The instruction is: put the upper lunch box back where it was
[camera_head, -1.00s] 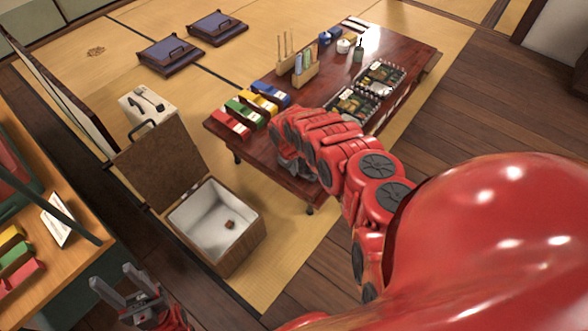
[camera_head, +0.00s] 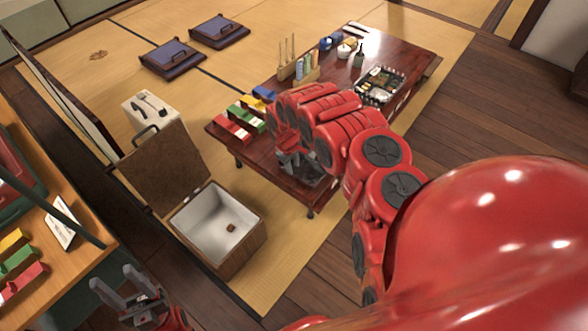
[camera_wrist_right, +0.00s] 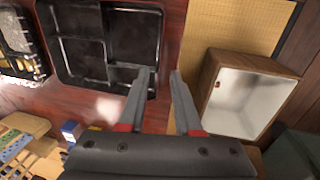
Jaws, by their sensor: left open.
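A filled lunch box (camera_head: 380,85) with a patterned rim sits at the right part of the low table; a filled box (camera_wrist_right: 20,45) also shows at the left of the right wrist view. A black, empty compartment box (camera_wrist_right: 105,45) lies on the table in that view. My right gripper (camera_wrist_right: 160,72) is open, its fingers apart with nothing seen between them, by the black box's lower right corner. In the head view my right arm covers much of the table around the gripper (camera_head: 302,172). My left gripper (camera_head: 114,277) is open and empty at lower left.
The low table (camera_head: 400,50) also holds coloured blocks (camera_head: 240,118), bottles and jars. An open white-lined box (camera_head: 215,222) with a small brown thing inside stands in front of it at left; it also shows in the wrist view (camera_wrist_right: 245,95). Floor cushions (camera_head: 172,58) lie behind.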

